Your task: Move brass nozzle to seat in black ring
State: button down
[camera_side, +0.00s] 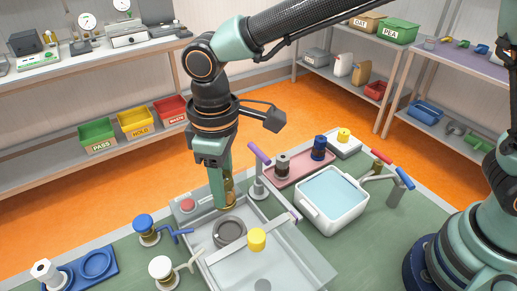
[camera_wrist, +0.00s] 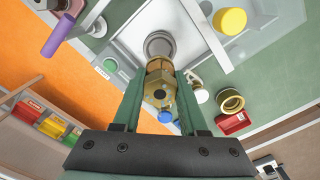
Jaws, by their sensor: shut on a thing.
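My gripper (camera_side: 220,198) points down over the grey basin, shut on the brass nozzle (camera_side: 229,188). In the wrist view the nozzle (camera_wrist: 157,90) sits between the two green fingers, its hexagonal part facing the camera. The black ring (camera_side: 229,232) looks dark grey and lies in the basin, a little nearer the side camera than the gripper. In the wrist view the ring (camera_wrist: 159,42) shows just beyond the nozzle's far end, partly hidden by it. The nozzle appears outside the ring; the exact gap between them cannot be told.
A yellow knob (camera_side: 257,238) stands close right of the ring. A purple-handled tap (camera_side: 259,160) rises behind the basin (camera_side: 311,258). A white tub (camera_side: 331,198) and a pink tray (camera_side: 298,172) are to the right. Blue (camera_side: 145,224) and white (camera_side: 160,267) knobs stand left.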

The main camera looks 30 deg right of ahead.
send_over(230, 232)
jog(key=shift+f, duration=3.75)
jog(key=shift+f, duration=1.05)
jog(key=shift+c, duration=1.8)
grip_release()
jog(key=shift+o, duration=0.3)
jog(key=o, duration=0.3)
